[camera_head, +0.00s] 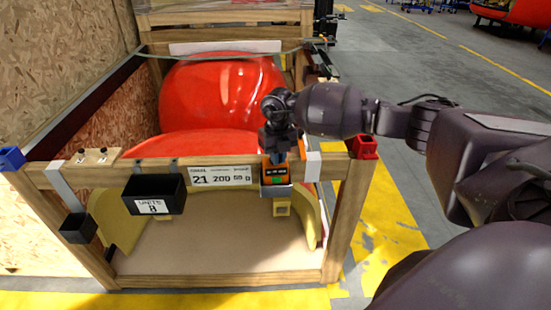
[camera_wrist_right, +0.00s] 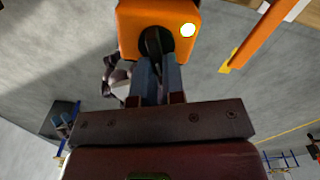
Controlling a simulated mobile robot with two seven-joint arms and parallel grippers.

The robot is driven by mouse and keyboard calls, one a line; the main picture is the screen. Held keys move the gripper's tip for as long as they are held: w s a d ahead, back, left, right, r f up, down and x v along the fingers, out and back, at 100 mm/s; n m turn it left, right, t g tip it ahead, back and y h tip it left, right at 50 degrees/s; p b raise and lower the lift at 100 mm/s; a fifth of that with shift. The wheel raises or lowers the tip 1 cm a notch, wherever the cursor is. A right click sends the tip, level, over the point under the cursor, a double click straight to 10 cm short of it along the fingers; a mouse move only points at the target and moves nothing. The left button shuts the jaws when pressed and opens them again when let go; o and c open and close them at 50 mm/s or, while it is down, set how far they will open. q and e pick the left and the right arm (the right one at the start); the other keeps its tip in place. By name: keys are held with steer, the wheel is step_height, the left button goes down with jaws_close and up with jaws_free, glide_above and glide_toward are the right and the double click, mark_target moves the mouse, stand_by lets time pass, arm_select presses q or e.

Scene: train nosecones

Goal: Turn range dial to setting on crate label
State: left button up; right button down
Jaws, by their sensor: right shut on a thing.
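The orange meter (camera_head: 274,172) with a small green display is mounted on the crate's front top rail, right of the white crate label (camera_head: 221,178). The label shows a large 21, then 200; the rest is too small to read surely. My right gripper (camera_head: 279,153) reaches the top of the meter from above. In the right wrist view, its fingers (camera_wrist_right: 158,62) are shut on the black range dial (camera_wrist_right: 154,41) on the orange face, beside a lit round spot. The dial's setting is hidden by the fingers. My left gripper is out of view.
The wooden crate (camera_head: 346,215) holds a glossy red nosecone (camera_head: 222,92). A black bin (camera_head: 153,187) hangs left of the label, with a smaller one (camera_head: 78,228) further left. A red corner piece (camera_head: 363,147) is close to my right forearm.

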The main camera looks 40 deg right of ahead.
steer(key=n, duration=0.2)
steer(key=n+b, duration=0.1)
steer(key=n, duration=0.1)
steer(key=shift+d+n, duration=0.35)
steer(key=shift+n, duration=0.05)
stand_by(0.4)
steer(key=c, duration=1.2)
jaws_free()
step_height(320, 180, up, 11)
